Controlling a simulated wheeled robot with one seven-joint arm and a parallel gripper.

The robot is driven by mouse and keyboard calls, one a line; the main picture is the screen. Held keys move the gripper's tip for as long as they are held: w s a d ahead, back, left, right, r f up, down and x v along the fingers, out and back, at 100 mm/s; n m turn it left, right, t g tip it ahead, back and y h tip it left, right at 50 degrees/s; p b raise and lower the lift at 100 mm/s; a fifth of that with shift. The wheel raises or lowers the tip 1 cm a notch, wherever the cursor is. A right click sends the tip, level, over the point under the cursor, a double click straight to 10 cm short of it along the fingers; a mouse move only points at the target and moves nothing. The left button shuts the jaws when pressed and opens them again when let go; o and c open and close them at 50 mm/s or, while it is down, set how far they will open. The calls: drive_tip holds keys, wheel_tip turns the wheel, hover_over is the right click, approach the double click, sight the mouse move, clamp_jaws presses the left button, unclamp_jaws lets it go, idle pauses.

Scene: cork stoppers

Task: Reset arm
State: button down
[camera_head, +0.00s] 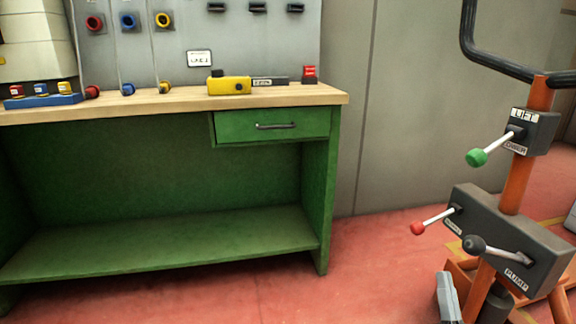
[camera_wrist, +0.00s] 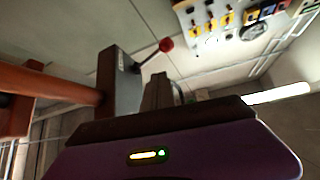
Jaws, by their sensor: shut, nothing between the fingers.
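My gripper (camera_wrist: 158,90) shows in the wrist view, with its purple body across the bottom and its dark fingers shut and empty. In that view a grey lever box (camera_wrist: 119,82) with a red-knobbed lever (camera_wrist: 165,45) is just beyond and to the left of the fingers. An orange post (camera_wrist: 50,84) runs in from the left. I cannot tell whether the fingers touch the box.
In the head view an orange stand (camera_head: 514,180) with lever boxes stands at right. A green workbench (camera_head: 160,245) fills the left, with small coloured items and a yellow block (camera_head: 229,86) on its wooden top (camera_head: 180,101). Red floor (camera_head: 375,265) is open between them.

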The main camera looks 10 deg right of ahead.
drive_tip(key=s+a+f+n+g+y, duration=0.1)
drive_tip(key=s+a+n+g, duration=0.15)
drive_tip(key=s+a, duration=0.7)
drive_tip(key=s+a+f+n+g+y, duration=0.15)
drive_tip(key=s+a+g, duration=0.25)
drive_tip(key=s, duration=1.1)
drive_tip(key=s+a+f+n+g+y, duration=0.15)
drive_tip(key=s+a+g, duration=0.25)
drive_tip(key=s+a, duration=0.55)
wheel_tip(320, 180, up, 39)
drive_tip(key=s+d+p, duration=0.2)
drive_tip(key=p, duration=3.6)
drive_tip(key=shift+s+p, duration=0.2)
drive_tip(key=shift+p, duration=0.2)
drive_tip(key=shift+f, duration=0.1)
